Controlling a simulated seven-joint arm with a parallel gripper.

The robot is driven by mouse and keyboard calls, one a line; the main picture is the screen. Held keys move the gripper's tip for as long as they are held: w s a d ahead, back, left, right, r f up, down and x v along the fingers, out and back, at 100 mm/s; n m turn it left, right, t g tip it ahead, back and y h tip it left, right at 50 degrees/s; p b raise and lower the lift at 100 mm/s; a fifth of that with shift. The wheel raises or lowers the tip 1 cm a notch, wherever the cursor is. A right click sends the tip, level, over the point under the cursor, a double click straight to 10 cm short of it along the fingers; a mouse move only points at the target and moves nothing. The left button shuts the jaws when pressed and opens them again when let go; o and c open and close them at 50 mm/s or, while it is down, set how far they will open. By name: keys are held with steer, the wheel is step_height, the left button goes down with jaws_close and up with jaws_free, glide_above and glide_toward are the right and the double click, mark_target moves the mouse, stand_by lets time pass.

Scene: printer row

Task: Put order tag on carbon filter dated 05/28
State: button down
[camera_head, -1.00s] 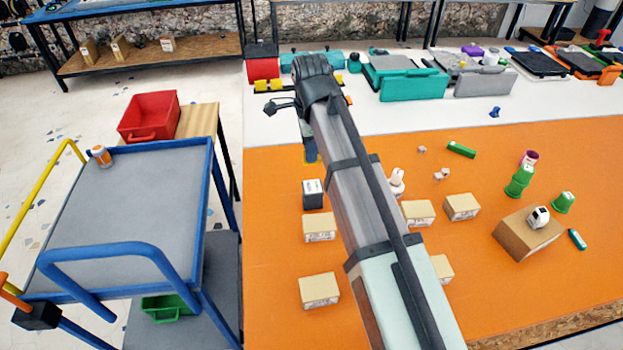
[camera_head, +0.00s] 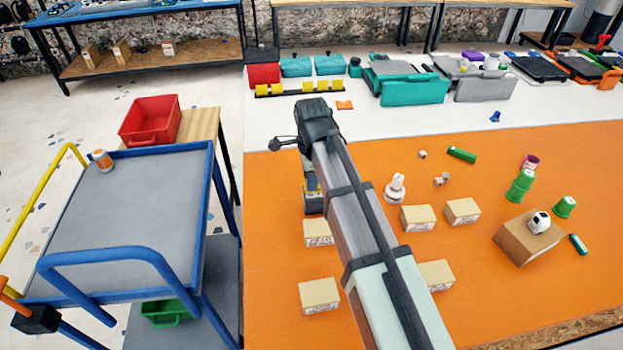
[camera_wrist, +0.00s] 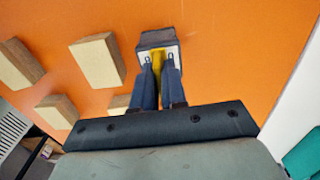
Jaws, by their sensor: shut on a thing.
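My gripper (camera_head: 313,180) is shut on a small yellow piece (camera_wrist: 157,62), which looks like the order tag; it shows between the fingertips in the wrist view. A dark block with a pale top face (camera_head: 314,204), perhaps a carbon filter, stands on the orange mat right at the fingertips. It also shows in the wrist view (camera_wrist: 156,38). The tag overlaps its pale face; I cannot tell whether they touch. Several tan boxes with small printed labels (camera_head: 319,294) lie nearby. No date is readable on any of them.
A white bulb-like item (camera_head: 396,188) stands right of my arm. Green cups (camera_head: 521,186) and a brown box (camera_head: 527,236) are farther right. A rack of yellow pieces (camera_head: 300,89) is at the back. A grey cart (camera_head: 130,210) stands left. The mat's middle right has free room.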

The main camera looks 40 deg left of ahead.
steer(key=shift+f, duration=0.15)
steer(key=c, duration=1.2)
jaws_free()
step_height(320, 180, up, 12)
steer(key=shift+r, duration=0.15)
